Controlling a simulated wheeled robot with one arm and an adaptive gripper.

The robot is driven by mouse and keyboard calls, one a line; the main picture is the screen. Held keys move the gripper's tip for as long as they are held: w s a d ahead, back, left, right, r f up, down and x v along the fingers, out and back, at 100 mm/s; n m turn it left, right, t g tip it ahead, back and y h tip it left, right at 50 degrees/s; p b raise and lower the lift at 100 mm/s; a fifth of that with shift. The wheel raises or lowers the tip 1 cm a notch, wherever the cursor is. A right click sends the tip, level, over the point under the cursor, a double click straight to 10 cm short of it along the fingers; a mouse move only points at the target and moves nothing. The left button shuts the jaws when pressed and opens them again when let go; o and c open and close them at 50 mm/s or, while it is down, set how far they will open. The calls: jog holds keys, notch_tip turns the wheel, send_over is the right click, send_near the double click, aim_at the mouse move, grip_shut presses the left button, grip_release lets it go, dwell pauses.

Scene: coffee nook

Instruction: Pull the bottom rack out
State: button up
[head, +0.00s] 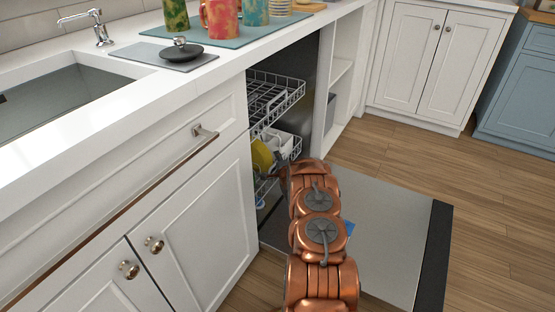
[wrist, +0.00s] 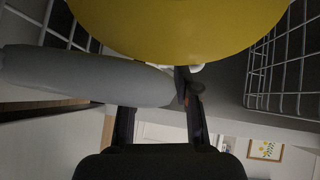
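The bottom rack (head: 297,149) is a pale wire basket inside the open dishwasher in the head view, partly hidden by my copper arm. A yellow dish (head: 261,154) and white dishes (head: 283,138) are in it. In the wrist view, rack wire (wrist: 283,75) shows at the right, and the yellow dish (wrist: 180,25) fills the top. My gripper (wrist: 155,92) has its dark fingers apart, below the yellow dish. A smooth grey rounded piece (wrist: 85,78) crosses in front of the left finger and ends near the right fingertip. I cannot tell whether the fingers touch anything.
The upper rack (head: 275,98) sits above, jutting out a little. The dishwasher door (head: 385,235) lies folded down across the floor under my arm. White cabinets (head: 200,220) flank the opening at the left. The wood floor (head: 490,200) is clear at the right.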

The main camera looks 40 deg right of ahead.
jog(key=shift+w+d, duration=0.25)
jog(key=shift+w, duration=0.2)
grip_shut()
dwell(0.6)
